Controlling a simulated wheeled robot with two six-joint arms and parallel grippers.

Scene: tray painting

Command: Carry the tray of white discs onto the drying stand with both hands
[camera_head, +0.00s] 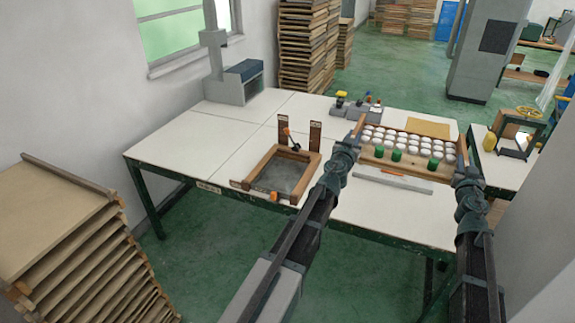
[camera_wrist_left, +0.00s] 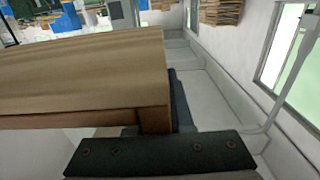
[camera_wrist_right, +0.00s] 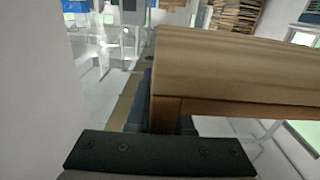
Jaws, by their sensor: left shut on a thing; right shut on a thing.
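The wooden tray (camera_head: 407,171) holds rows of white discs (camera_head: 400,140), with several green pieces near its front edge. It is over the right part of the white table; I cannot tell whether it touches the top. My left gripper (camera_head: 350,146) is shut on its left end, whose wood fills much of the left wrist view (camera_wrist_left: 80,75). My right gripper (camera_head: 466,170) is shut on its right end, also close up in the right wrist view (camera_wrist_right: 235,70). A tall rack of stacked boards (camera_head: 60,215) at the left may be the drying stand.
A wooden frame with a dark screen (camera_head: 284,177) and two uprights lies left of the tray on the white table (camera_head: 190,150). Small bottles (camera_head: 352,103) and a tan sheet (camera_head: 428,128) are behind the tray. A grey pillar (camera_head: 489,50) stands beyond. The table's left half is mostly clear.

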